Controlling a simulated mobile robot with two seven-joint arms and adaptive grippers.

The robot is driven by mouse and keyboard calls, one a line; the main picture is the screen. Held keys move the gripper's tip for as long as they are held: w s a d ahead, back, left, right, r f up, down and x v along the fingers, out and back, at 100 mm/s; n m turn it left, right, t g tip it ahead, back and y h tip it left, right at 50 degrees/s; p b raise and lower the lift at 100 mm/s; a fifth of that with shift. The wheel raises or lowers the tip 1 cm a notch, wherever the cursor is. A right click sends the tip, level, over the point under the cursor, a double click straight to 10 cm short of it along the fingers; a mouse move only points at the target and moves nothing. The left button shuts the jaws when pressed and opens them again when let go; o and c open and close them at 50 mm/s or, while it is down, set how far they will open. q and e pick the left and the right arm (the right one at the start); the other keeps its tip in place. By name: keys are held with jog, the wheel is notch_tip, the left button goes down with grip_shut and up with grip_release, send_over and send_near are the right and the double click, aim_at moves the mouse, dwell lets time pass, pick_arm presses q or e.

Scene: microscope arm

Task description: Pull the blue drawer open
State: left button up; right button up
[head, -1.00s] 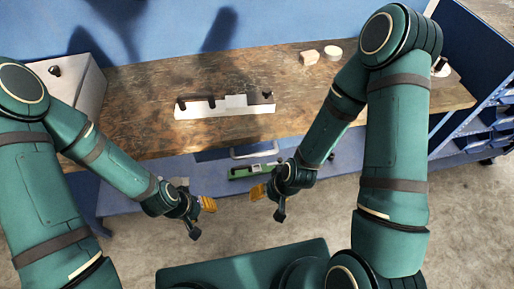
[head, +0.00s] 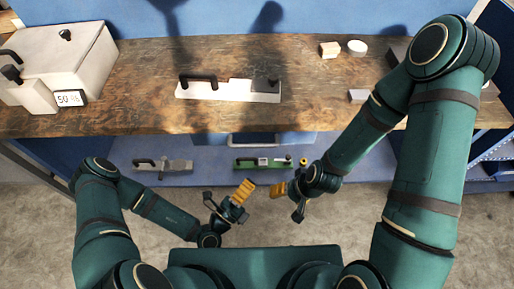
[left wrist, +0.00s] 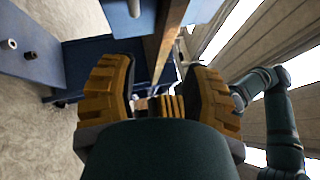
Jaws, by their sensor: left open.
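The blue drawer (head: 291,138) sits under the front edge of the wooden tabletop, mostly hidden from above. Its pale bar handle (head: 252,142) shows just below that edge in the head view. My left gripper (head: 240,195) is open, below and in front of the handle and apart from it. Its yellow-padded fingers are spread in the left wrist view (left wrist: 160,75), with no drawer handle clearly between them. My right gripper (head: 285,195) is close to the right of the left one, also clear of the drawer. Its finger opening cannot be made out.
A white device with a black handle (head: 225,90) lies on the tabletop (head: 150,75). A large white box (head: 75,50) stands at left. A green device (head: 262,163) and a grey one (head: 160,165) rest on the blue lower shelf (head: 350,165). The floor in front is free.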

aim_at(254, 146)
pick_arm(q)
jog(key=w+a+f+n+t+y, duration=0.2)
jog(key=a+f+n+y, duration=0.1)
jog(key=n+y, duration=0.25)
jog(key=shift+m, duration=0.25)
jog(key=x, duration=0.4)
jog(key=b+x, duration=0.1)
jog(key=x, duration=0.4)
jog(key=b+x, duration=0.1)
jog(key=x, duration=0.3)
jog(key=shift+w+a+r, duration=0.1)
jog(key=shift+w+r, duration=0.25)
jog(key=shift+r, duration=0.1)
grip_shut()
